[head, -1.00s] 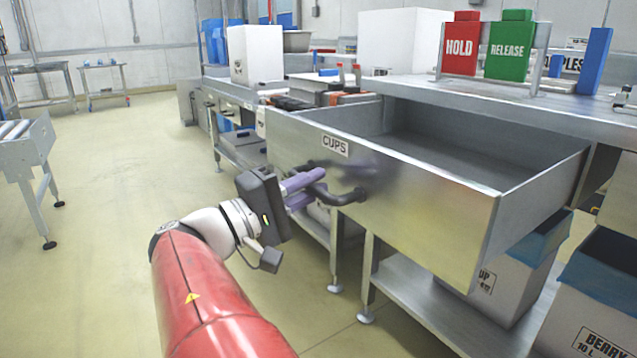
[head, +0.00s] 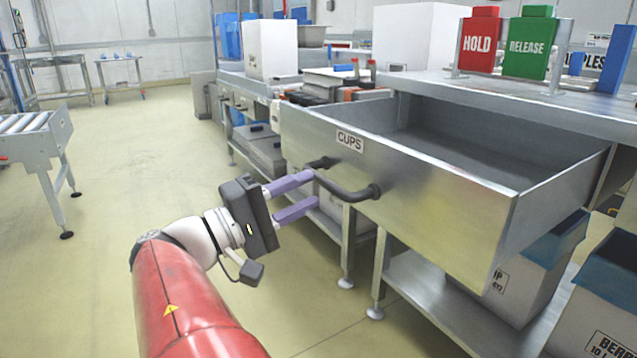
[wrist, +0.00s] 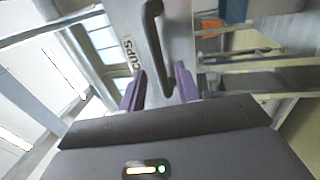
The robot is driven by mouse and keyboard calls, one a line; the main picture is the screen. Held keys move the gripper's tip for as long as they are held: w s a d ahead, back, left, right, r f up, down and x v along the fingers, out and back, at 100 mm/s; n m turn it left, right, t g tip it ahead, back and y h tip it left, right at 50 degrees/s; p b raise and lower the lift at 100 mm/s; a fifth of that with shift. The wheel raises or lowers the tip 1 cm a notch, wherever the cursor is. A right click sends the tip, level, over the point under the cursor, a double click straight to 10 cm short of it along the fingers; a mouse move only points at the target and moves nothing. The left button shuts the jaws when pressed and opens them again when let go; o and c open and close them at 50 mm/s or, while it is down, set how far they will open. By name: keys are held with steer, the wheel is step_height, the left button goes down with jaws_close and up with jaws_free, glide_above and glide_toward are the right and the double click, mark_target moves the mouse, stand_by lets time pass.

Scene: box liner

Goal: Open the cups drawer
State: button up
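The cups drawer (head: 440,205) is a steel drawer labelled CUPS, pulled well out from under the counter, and the part of its inside that shows is bare. Its dark bar handle (head: 345,190) is on the front face, below the label. My gripper (head: 316,190) has purple fingers and is open, one finger above the other in the head view, with the tips close to the handle. In the wrist view the handle (wrist: 152,45) stands ahead of the spread fingers, with its lower end between them. I cannot tell whether a finger touches it.
Bins with blue liners (head: 598,295) stand below and right of the drawer. HOLD (head: 479,42) and RELEASE (head: 527,47) signs stand on the counter. A roller conveyor (head: 35,140) is at the left. The floor between is clear.

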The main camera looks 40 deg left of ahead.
steer(key=shift+v, duration=1.65)
